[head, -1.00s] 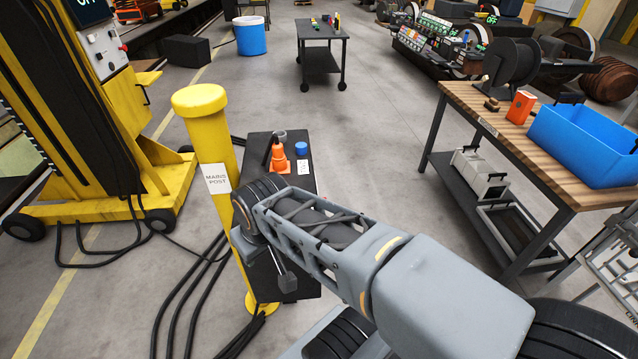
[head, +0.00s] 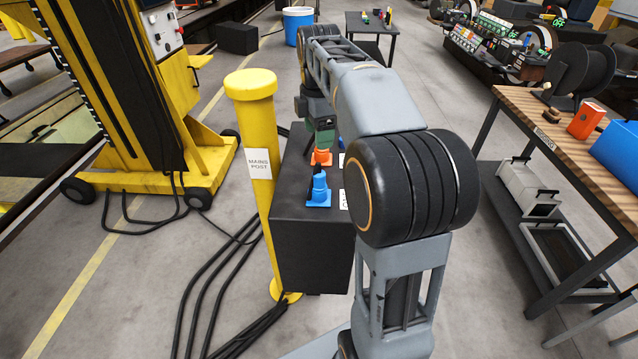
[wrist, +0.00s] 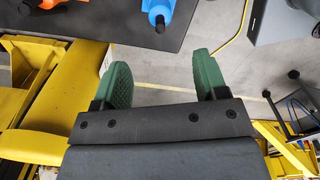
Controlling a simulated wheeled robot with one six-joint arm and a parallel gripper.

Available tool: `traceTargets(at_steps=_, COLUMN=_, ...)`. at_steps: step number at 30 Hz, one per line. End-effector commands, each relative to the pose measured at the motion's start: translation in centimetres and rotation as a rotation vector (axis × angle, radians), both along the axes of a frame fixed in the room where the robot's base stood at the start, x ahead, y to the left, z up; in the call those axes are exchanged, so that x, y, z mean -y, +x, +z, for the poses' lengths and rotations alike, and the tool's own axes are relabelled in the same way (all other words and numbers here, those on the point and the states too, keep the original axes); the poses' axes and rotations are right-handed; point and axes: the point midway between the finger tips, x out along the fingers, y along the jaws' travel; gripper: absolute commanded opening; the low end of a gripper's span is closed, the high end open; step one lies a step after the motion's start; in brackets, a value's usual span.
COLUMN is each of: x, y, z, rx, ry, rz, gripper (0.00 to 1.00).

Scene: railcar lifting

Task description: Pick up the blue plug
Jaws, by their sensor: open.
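The blue plug (head: 319,187) stands on the black cabinet (head: 305,228), nearer to me than the orange plug (head: 321,157). In the wrist view the blue plug (wrist: 158,12) is at the top edge, partly cut off, beyond my fingertips. The orange plug (wrist: 36,18) is at the top left there. My gripper (wrist: 158,78) is open, with green fingers apart and nothing between them. In the head view my gripper (head: 324,128) hangs near the cabinet's far end, behind the orange plug, and my arm hides part of the cabinet top.
The yellow mains post (head: 254,130) stands close on the cabinet's left. Black cables (head: 222,283) run over the floor beside it. A yellow lifting jack (head: 205,155) is farther left. A wooden-topped bench (head: 560,135) stands right, with clear floor between.

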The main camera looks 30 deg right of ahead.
Motion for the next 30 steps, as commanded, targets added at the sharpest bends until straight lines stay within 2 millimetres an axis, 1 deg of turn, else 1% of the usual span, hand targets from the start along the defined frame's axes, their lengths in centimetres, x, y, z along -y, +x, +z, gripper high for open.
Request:
traceTargets(at_steps=1, x=0.0, y=-0.1, z=-1.2, rx=-0.005, ry=0.001, rz=0.002, gripper=0.66)
traceTargets(at_steps=3, x=0.0, y=-0.1, z=-2.4, rx=-0.004, ry=0.0, rz=0.002, gripper=0.66)
traceTargets(at_steps=9, x=0.0, y=0.0, z=-5.2, rx=-0.001, ry=0.0, rz=0.001, gripper=0.66)
traceTargets(at_steps=17, x=0.0, y=-0.1, z=-6.6, rx=0.0, ry=0.0, rz=0.0, gripper=0.66)
traceTargets(at_steps=24, x=0.0, y=-0.1, z=-9.8, rx=-0.001, ry=0.0, rz=0.0, gripper=0.66)
traceTargets(at_steps=27, x=0.0, y=-0.1, z=-10.8, rx=0.0, ry=0.0, rz=-0.001, gripper=0.66)
traceTargets(at_steps=30, x=0.0, y=-0.1, z=-11.3, rx=0.001, ry=0.0, rz=-0.001, gripper=0.66)
